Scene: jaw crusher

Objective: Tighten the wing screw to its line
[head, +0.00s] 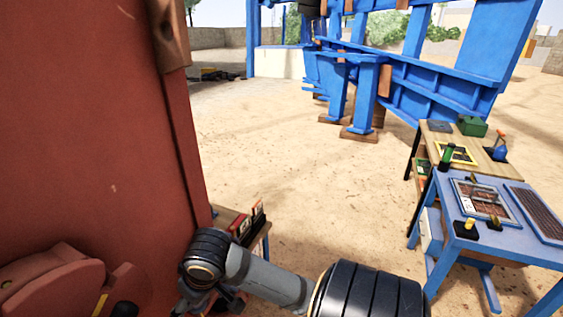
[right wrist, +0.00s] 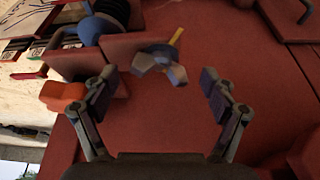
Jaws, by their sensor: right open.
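The wing screw (right wrist: 160,66) shows in the right wrist view as a grey, blurred winged shape on the red machine (right wrist: 165,115). A short yellow line (right wrist: 176,36) runs just above it; whether a wing meets the line I cannot tell. My right gripper (right wrist: 157,82) is open, its two fingers apart on either side of the screw, with gaps on both sides. In the head view my right arm reaches left to the red machine (head: 90,120), where a yellow mark (head: 100,303) shows at the bottom edge. My left gripper is not in view.
An orange-red block (right wrist: 62,95) lies beside the left finger, and a blue rounded part (right wrist: 100,28) is above it. In the head view, a blue table (head: 465,205) and a wooden-topped table (head: 432,141) stand right.

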